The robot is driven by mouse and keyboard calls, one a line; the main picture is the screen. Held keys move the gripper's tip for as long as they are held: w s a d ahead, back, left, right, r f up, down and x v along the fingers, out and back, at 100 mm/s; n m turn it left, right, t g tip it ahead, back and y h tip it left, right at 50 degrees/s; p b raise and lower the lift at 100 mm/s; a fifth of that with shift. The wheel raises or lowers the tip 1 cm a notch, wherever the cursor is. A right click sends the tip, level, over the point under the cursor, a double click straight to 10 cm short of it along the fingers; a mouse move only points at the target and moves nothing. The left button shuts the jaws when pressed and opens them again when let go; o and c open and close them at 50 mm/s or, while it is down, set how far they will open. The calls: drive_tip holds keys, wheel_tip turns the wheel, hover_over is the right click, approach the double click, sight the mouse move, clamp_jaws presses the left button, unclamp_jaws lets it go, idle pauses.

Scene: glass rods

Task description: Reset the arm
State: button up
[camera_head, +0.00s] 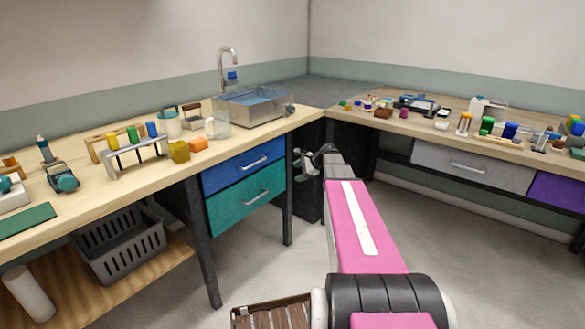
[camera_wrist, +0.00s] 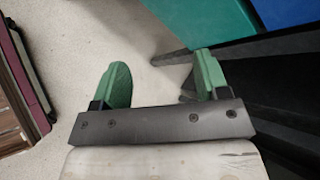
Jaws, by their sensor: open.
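My gripper (camera_wrist: 160,82) shows in the wrist view with two green fingers spread wide apart and nothing between them. Below the gap I see only pale floor and a dark table leg. In the head view my pink arm stretches forward over the floor, and my gripper (camera_head: 304,165) is at its far end, small and partly hidden by the arm. It is in front of the dark gap beside the drawers and apart from the benches.
The left bench (camera_head: 130,180) holds a rack (camera_head: 135,152), a sink (camera_head: 250,107) and several small items. Blue (camera_head: 243,165) and teal (camera_head: 246,198) drawers are close left of my gripper. The right bench (camera_head: 455,138) is cluttered. A slatted wooden item (camera_head: 272,314) is low in front. Floor between is clear.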

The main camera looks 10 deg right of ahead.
drive_tip(key=s+a+f+n+g+h, duration=0.2)
drive_tip(key=s+a+f+n, duration=0.1)
drive_tip(key=s, duration=0.6)
drive_tip(key=s+a+f+n+g+h, duration=0.2)
drive_tip(key=s+a+f+n+h, duration=0.1)
drive_tip(key=s+n, duration=0.5)
drive_tip(key=s+a+f+n+g+h, duration=0.1)
drive_tip(key=s+a+f+n+h, duration=0.2)
drive_tip(key=s, duration=0.9)
wheel_tip(320, 180, down, 3)
drive_tip(key=a+n, duration=0.2)
drive_tip(key=n, duration=0.1)
drive_tip(key=shift+r+g, duration=0.15)
drive_tip(key=shift+g, duration=0.25)
